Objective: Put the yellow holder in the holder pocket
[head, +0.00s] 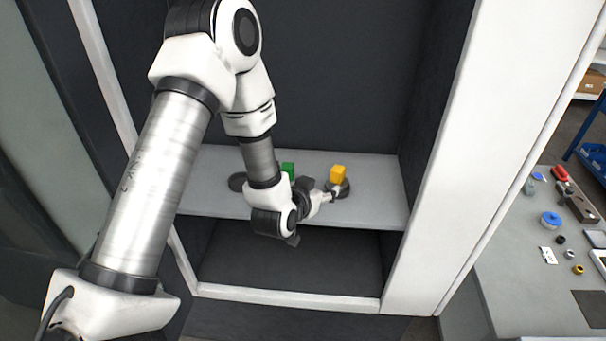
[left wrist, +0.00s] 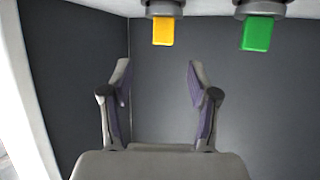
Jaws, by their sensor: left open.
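The yellow holder (head: 338,173), a small block, stands upright on a dark round base (head: 341,190) on the grey shelf. It also shows at the top of the left wrist view (left wrist: 163,31), where the picture is upside down. My left gripper (head: 334,193) is close in front of the holder in the head view. I cannot pick out the holder pocket for certain. My right gripper is not in view.
A green block (head: 287,169) stands left of the yellow one, partly behind my arm. Another dark disc (head: 237,182) lies farther left on the shelf (head: 380,180). Cabinet walls close in both sides. A bench (head: 530,290) at the right holds several small parts.

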